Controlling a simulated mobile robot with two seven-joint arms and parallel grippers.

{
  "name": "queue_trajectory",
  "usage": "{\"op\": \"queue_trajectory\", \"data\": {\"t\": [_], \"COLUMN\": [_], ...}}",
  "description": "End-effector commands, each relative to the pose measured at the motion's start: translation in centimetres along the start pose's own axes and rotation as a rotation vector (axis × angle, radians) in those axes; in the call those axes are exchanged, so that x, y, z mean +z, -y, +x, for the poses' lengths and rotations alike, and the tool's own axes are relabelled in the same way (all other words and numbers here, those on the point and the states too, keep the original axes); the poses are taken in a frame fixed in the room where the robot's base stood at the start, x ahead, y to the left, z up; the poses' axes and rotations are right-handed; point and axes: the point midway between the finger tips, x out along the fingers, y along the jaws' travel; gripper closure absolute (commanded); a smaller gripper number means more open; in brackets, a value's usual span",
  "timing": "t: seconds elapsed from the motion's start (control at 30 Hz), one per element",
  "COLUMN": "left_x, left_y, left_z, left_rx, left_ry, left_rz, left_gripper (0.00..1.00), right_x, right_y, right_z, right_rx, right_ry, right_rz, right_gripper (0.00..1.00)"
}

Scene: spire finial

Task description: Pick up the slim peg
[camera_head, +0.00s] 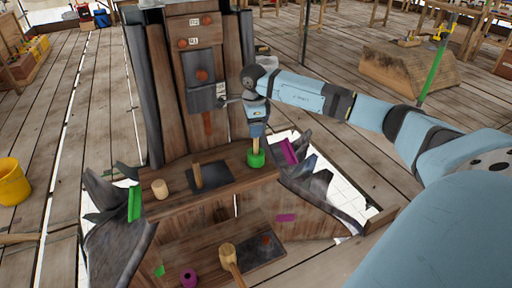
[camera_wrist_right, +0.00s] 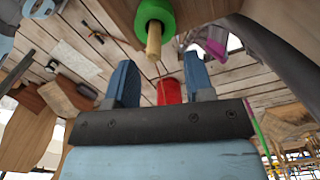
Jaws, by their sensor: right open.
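A slim wooden peg (camera_head: 256,146) stands upright in a green ring (camera_head: 256,160) on the wooden ledge. Both show in the wrist view, the peg (camera_wrist_right: 153,42) with its end toward me and the green ring (camera_wrist_right: 166,12) around its base. Another wooden peg (camera_head: 197,174) stands on a dark plate left of it; I cannot tell for sure which one the task names. My right gripper (camera_head: 257,136) is just above the ringed peg, pointing down. In the wrist view its two fingers (camera_wrist_right: 159,64) are apart, with no object clearly gripped. My left gripper does not show.
A short thick wooden cylinder (camera_head: 160,188) and a green piece (camera_head: 134,203) are on the left of the ledge. A mallet (camera_head: 229,254) and a purple ring (camera_head: 188,278) are on the lower step. A tall wooden panel (camera_head: 206,125) rises behind; a purple piece (camera_head: 288,152) is at right.

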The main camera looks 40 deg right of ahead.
Motion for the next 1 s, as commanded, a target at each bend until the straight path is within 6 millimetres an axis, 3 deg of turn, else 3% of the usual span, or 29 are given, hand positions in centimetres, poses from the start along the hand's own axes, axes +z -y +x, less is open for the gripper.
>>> {"op": "queue_trajectory", "data": {"t": [0.27, 0.53, 0.77, 0.8, 1.0], "left_x": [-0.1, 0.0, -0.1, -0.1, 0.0], "left_y": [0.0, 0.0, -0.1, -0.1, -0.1], "left_z": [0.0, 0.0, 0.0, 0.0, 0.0], "left_rx": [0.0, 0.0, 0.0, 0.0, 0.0], "left_ry": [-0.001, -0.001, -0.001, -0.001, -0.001], "left_rz": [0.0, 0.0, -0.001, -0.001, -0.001], "left_gripper": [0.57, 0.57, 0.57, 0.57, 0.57], "right_x": [-0.2, -0.5, -0.5, -0.5, -0.5], "right_y": [-0.3, -0.8, -0.8, -0.8, -0.8], "right_z": [1.8, 5.6, 6.0, 6.0, 6.0], "right_rx": [0.002, 0.002, -0.001, -0.001, 0.0], "right_ry": [0.0, 0.002, 0.003, 0.002, 0.002], "right_rz": [-0.001, -0.001, -0.001, -0.001, -0.001], "right_gripper": [0.52, 0.52, 0.52, 0.54, 1.0]}}
